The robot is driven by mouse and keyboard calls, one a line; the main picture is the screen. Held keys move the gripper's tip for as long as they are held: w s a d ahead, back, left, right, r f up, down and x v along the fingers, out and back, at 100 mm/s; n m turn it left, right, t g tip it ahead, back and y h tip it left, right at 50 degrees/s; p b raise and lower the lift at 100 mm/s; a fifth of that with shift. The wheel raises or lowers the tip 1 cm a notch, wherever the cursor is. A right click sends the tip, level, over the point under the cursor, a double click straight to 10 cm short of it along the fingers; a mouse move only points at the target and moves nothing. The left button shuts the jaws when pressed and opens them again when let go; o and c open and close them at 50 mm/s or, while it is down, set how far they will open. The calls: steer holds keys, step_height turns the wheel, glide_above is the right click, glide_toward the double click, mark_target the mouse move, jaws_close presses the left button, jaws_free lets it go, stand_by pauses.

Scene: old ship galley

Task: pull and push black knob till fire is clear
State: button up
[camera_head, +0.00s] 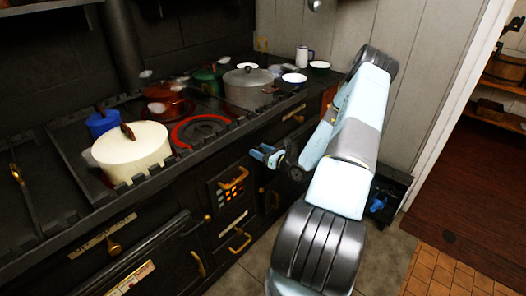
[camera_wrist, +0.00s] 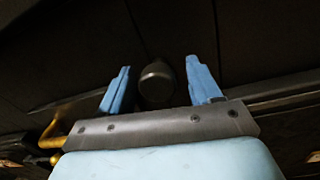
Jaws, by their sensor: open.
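A dark round knob (camera_wrist: 157,86) shows in the wrist view, between the two blue fingers of my gripper (camera_wrist: 158,66). The fingers are open, with a gap on both sides of the knob, and I see no contact. In the head view my gripper (camera_head: 266,156) is at the front of the black stove (camera_head: 165,205); I cannot make out the knob there. An orange glow of fire (camera_head: 228,192) shows through a small grate in the stove front, lower left of my gripper, beneath a brass handle (camera_head: 235,178).
A cream pot (camera_head: 131,152), a large grey pot (camera_head: 249,88) and other pots stand on the stove top beside a red glowing ring (camera_head: 202,130). Brass handles stick out along the stove front. Open floor (camera_head: 375,265) lies at the lower right.

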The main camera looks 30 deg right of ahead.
steer(key=shift+c, duration=0.2)
steer(key=shift+d, duration=0.1)
jaws_close()
stand_by(0.4)
